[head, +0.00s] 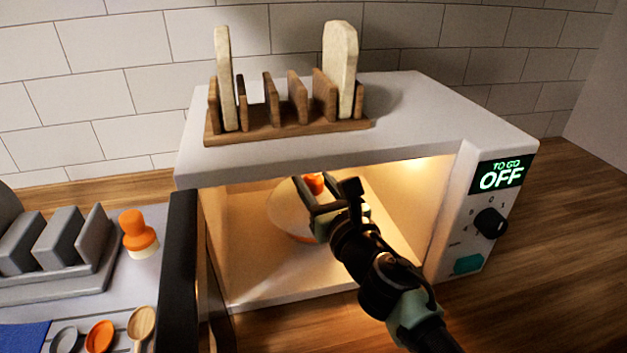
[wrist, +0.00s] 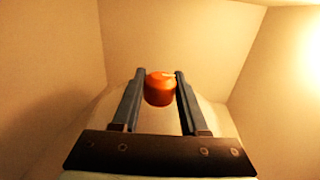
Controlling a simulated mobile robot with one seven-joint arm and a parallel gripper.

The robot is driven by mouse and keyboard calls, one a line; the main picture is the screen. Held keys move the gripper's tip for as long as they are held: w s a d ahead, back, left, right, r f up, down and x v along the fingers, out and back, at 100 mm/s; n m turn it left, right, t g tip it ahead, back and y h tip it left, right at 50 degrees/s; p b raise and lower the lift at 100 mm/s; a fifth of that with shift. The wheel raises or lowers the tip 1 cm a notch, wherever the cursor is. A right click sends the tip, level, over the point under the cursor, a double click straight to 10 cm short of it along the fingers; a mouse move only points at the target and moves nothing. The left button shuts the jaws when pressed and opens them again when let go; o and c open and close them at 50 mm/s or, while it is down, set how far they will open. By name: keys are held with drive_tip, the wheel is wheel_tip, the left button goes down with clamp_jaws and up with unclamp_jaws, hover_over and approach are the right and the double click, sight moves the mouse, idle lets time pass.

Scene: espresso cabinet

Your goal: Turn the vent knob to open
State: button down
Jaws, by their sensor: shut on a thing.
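The orange vent knob (head: 314,183) tops a pale dome-shaped cover (head: 282,210) inside the lit, open cabinet. A small light mark shows on top of the knob in the wrist view (wrist: 159,88). My gripper (head: 322,192) reaches in through the cabinet's front opening. In the wrist view my gripper (wrist: 160,90) has one finger on each side of the knob and is shut on it. My gripper and wrist hide part of the cover in the head view.
The white cabinet (head: 430,110) has its dark-edged door (head: 180,270) swung open at left. Its panel has a display (head: 501,176) reading "TO GO OFF", a black dial (head: 490,222) and a teal button (head: 468,263). A wooden rack (head: 285,125) with toast stands on top.

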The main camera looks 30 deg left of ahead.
drive_tip(key=shift+m+t+h+p, duration=0.3)
drive_tip(key=shift+m+t+h, duration=0.85)
drive_tip(key=shift+t, duration=0.35)
drive_tip(key=shift+c, duration=2.1)
unclamp_jaws()
drive_tip(key=b+v, duration=0.1)
drive_tip(key=v, duration=1.2)
